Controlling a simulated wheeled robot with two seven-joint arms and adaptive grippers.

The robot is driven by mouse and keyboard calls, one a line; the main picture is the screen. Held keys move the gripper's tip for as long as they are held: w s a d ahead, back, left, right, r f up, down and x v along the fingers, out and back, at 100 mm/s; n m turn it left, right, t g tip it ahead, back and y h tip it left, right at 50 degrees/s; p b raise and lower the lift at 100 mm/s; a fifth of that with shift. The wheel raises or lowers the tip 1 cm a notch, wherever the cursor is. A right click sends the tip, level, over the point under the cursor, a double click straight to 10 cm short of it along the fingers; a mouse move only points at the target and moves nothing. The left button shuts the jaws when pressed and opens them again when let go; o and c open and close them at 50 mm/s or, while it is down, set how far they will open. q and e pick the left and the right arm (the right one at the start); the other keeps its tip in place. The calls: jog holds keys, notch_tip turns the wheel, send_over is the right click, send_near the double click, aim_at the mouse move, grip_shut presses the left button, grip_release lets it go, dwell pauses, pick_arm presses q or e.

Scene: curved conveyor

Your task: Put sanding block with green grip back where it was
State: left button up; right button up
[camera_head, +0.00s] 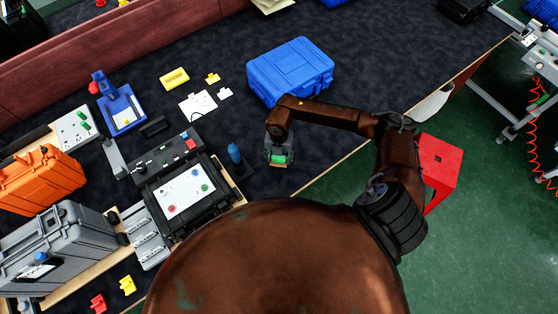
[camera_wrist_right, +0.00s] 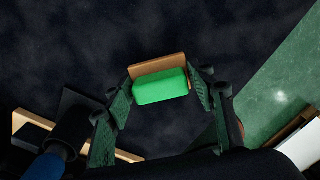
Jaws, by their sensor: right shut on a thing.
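The sanding block with a green grip (camera_head: 278,160) is at the end of my right arm in the head view, over the dark table near its front edge. In the right wrist view its green grip (camera_wrist_right: 160,87) and tan base (camera_wrist_right: 158,66) show between the two fingers. My right gripper (camera_head: 279,157) is shut on the block; it also shows in the right wrist view (camera_wrist_right: 160,92). I cannot tell whether the block touches the table. My left gripper is not in view.
A blue case (camera_head: 290,70) lies behind my right arm. A blue bottle-like tool (camera_head: 234,154) stands left of the gripper, beside a black device with a white panel (camera_head: 183,194). A red box (camera_head: 438,170) stands right.

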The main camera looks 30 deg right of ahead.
aim_at(279, 161)
jog(key=shift+a+f, duration=0.1)
jog(key=shift+f, duration=1.3)
jog(key=shift+f, duration=0.15)
jog(key=o, duration=1.1)
notch_tip(279, 161, up, 12)
jog(key=shift+r, duration=0.2)
